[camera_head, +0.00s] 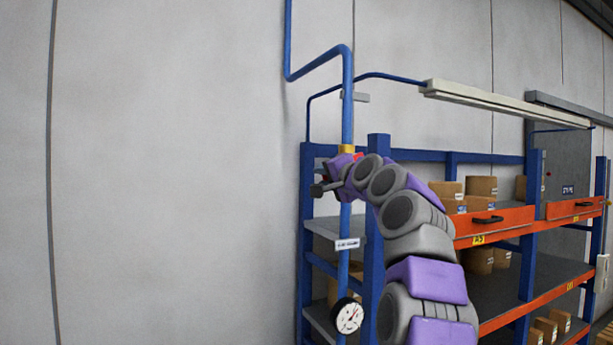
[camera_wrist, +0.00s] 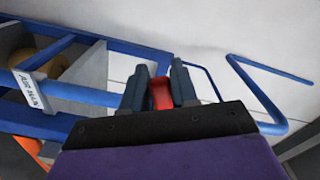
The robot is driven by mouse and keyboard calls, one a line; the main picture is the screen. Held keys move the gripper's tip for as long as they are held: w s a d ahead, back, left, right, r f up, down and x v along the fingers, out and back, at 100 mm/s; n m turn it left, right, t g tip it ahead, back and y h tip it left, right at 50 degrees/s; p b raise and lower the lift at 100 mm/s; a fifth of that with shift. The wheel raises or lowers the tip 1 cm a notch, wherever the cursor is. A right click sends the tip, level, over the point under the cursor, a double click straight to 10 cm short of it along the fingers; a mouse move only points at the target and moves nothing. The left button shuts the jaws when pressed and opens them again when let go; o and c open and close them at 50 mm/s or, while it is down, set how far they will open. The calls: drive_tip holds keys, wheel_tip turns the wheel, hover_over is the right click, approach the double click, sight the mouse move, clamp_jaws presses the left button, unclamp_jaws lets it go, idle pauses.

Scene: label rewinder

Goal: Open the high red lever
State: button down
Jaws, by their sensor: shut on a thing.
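The red lever (camera_wrist: 161,93) shows in the wrist view between the two dark fingers of my gripper (camera_wrist: 160,88), which is shut on it. In the head view a small bit of the red lever (camera_head: 358,156) shows at the blue vertical pipe, just below a brass-coloured fitting (camera_head: 346,149). My gripper (camera_head: 318,189) is at the pipe there, and my arm hides most of the lever. I cannot tell the lever's exact angle.
The blue pipe (camera_head: 347,100) runs up the wall and carries a white label (camera_head: 347,244) and a round gauge (camera_head: 347,315). A blue and orange shelf rack (camera_head: 495,224) with cardboard boxes (camera_head: 481,186) stands at the right. The wall at the left is clear.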

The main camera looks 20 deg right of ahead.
drive_tip(key=d+f+n, duration=0.4)
drive_tip(key=d+n, duration=0.5)
drive_tip(key=n, duration=0.3)
drive_tip(key=shift+d+f+n, duration=0.3)
drive_tip(key=shift+d+n, duration=0.1)
idle(0.5)
idle(0.3)
